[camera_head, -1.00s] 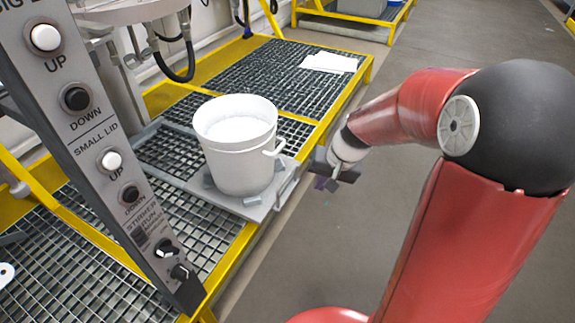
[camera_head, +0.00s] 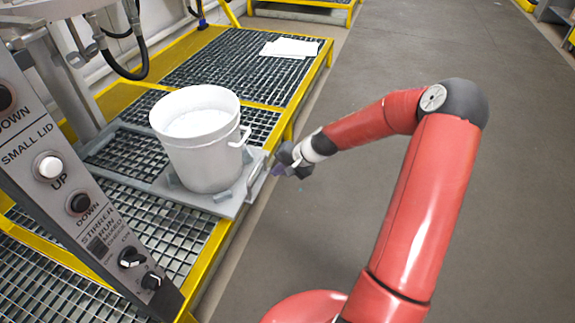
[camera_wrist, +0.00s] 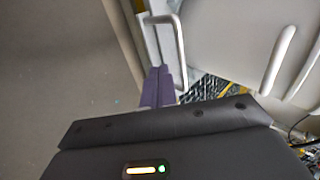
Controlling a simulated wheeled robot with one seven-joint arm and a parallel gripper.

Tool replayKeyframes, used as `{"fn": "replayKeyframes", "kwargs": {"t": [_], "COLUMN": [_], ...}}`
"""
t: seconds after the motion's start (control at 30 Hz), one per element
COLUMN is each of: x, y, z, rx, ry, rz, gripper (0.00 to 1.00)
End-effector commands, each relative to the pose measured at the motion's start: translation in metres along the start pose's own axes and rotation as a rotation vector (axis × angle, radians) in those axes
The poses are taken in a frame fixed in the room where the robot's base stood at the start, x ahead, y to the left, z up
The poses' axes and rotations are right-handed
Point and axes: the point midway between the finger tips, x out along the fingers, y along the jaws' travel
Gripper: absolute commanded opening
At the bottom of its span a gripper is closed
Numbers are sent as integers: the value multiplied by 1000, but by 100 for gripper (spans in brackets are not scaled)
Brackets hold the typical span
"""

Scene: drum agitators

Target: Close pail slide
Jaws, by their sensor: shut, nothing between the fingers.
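A white pail (camera_head: 203,140) with pale contents stands upright on a grey slide plate (camera_head: 205,200) on the grated platform. The slide's front end sticks out past the platform's yellow edge toward the aisle. Its handle (camera_head: 258,172) is at the right end; in the wrist view a pale bar handle (camera_wrist: 170,40) shows just ahead of the fingers. My gripper (camera_head: 291,168) is beside the handle on its aisle side, with shut purple fingertips (camera_wrist: 158,84) and nothing between them. The fingertips are close to the slide's end; whether they touch it I cannot tell. The pail also fills the wrist view's right (camera_wrist: 245,35).
A control panel (camera_head: 85,200) with buttons and knobs stands at the left front. White sheets (camera_head: 290,47) lie on the grating behind. Stirrer machinery (camera_head: 60,60) is at back left. The grey floor (camera_head: 400,60) on the right is open.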

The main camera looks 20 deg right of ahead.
Motion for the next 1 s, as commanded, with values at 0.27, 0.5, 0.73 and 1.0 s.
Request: {"fn": "replayKeyframes", "kwargs": {"t": [0.27,0.5,0.73,1.0], "x": [42,52,52,58], "y": [-17,-24,-24,-31], "z": [0,0,0,0], "rx": [-2,0,0,-1], "ry": [-1,1,1,-1], "rz": [0,1,1,0], "gripper": [0,0,0,0]}}
